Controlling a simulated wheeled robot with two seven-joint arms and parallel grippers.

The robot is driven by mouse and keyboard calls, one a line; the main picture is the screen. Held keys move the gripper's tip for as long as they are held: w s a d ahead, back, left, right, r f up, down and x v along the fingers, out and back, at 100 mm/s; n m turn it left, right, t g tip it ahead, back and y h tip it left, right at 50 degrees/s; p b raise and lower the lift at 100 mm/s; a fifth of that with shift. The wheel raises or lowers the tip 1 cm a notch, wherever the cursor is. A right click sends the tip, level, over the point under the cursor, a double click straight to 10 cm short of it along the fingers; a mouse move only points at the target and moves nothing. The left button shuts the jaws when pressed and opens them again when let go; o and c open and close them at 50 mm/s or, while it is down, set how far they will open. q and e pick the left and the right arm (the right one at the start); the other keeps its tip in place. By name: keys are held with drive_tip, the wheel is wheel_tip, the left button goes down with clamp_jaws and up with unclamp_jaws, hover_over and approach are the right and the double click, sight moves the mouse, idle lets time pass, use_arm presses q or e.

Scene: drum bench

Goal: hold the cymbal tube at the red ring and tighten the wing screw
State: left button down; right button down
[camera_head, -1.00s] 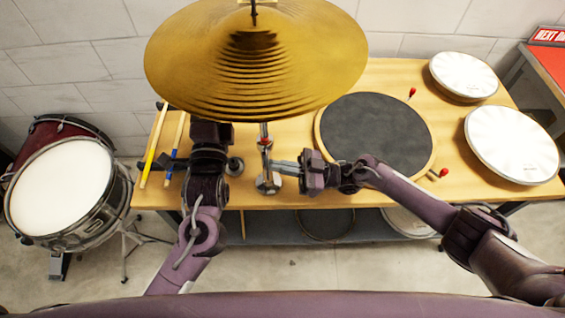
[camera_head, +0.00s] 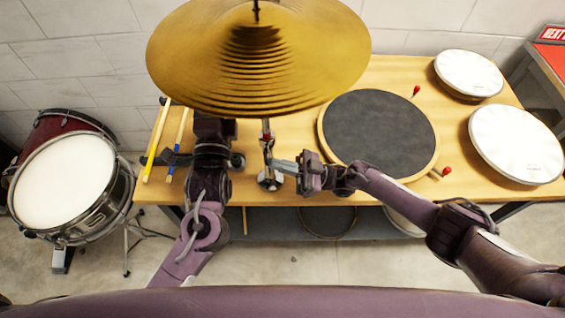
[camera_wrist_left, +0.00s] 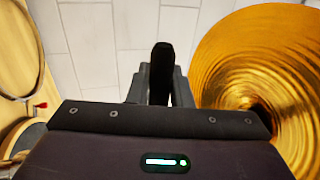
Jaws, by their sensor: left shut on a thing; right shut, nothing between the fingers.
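The gold cymbal (camera_head: 258,60) sits on top of its stand, and it also shows at the right of the left wrist view (camera_wrist_left: 265,65). The thin cymbal tube (camera_head: 266,128) comes down below it, with a red part showing just under the cymbal's edge. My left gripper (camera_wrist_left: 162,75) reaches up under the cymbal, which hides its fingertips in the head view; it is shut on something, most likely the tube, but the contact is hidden. My right gripper (camera_head: 277,163) is shut, with its tips beside the lower tube near the metal clamp (camera_head: 268,182). The wing screw is too small to make out.
A dark round drum pad (camera_head: 378,132) lies on the wooden bench (camera_head: 310,103) right of the tube. Two white drum heads (camera_head: 515,143) lie at the far right. Drumsticks (camera_head: 156,145) lie at the left. A snare drum (camera_head: 66,185) stands on the floor left.

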use_arm(q)
drive_tip(key=shift+d+r, duration=0.3)
use_arm(e)
drive_tip(key=shift+s+a+r, duration=0.2)
drive_tip(key=shift+a, duration=0.35)
use_arm(q)
drive_tip(key=shift+a+f, duration=0.1)
drive_tip(key=shift+a, duration=0.4)
use_arm(e)
drive_tip(key=d+f, duration=0.1)
drive_tip(key=d, duration=1.3)
drive_tip(key=shift+w+d, duration=0.2)
use_arm(q)
drive_tip(key=c, duration=1.6)
unclamp_jaws()
drive_tip(key=o, duration=0.4)
drive_tip(key=shift+s+a+f, duration=0.1)
drive_tip(key=shift+c, duration=0.2)
use_arm(e)
drive_tip(key=shift+a, duration=0.2)
use_arm(q)
drive_tip(key=shift+f, duration=0.1)
use_arm(e)
drive_tip(key=shift+d, duration=0.1)
